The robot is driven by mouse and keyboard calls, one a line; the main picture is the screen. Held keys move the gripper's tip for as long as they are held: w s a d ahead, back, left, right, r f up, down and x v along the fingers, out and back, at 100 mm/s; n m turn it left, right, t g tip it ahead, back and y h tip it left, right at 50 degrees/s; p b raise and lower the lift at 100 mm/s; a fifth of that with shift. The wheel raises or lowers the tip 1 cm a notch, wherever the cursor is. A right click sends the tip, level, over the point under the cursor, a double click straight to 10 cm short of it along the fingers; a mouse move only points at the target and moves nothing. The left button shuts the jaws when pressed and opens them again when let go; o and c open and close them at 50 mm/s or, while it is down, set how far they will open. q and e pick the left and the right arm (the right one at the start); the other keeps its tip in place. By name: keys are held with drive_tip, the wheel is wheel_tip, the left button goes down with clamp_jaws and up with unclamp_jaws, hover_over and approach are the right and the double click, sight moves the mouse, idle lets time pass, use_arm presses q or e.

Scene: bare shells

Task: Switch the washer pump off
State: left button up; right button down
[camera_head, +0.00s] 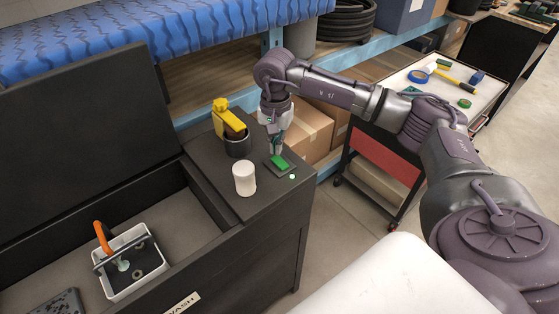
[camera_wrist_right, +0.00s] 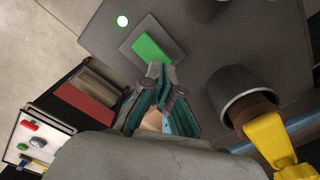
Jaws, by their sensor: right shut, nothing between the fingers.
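The washer pump switch is a green rocker (camera_head: 279,161) on a dark plate on top of the black washer cabinet (camera_head: 205,195). A small lamp (camera_head: 292,176) beside the plate glows pale green. In the right wrist view the green rocker (camera_wrist_right: 152,48) and the glowing lamp (camera_wrist_right: 122,21) show clearly. My right gripper (camera_head: 276,151) points down over the rocker, shut and empty. In the wrist view its fingertips (camera_wrist_right: 156,69) are together at the rocker's near edge; I cannot tell whether they touch it. My left gripper is not in view.
A white cylinder (camera_head: 244,178) and a dark cup (camera_head: 237,147) with a yellow-topped object (camera_head: 228,115) stand close left of the switch. The washer's lid is raised over an open basin with a white basket (camera_head: 132,285). A red tool cart (camera_head: 385,178) stands right.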

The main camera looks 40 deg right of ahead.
sight(276, 158)
drive_tip(key=shift+f+b, duration=1)
drive_tip(key=shift+f, duration=0.25)
idle(0.8)
drive_tip(key=shift+r+p, duration=2)
drive_tip(key=shift+r, duration=1.6)
drive_tip(key=shift+f, duration=0.1)
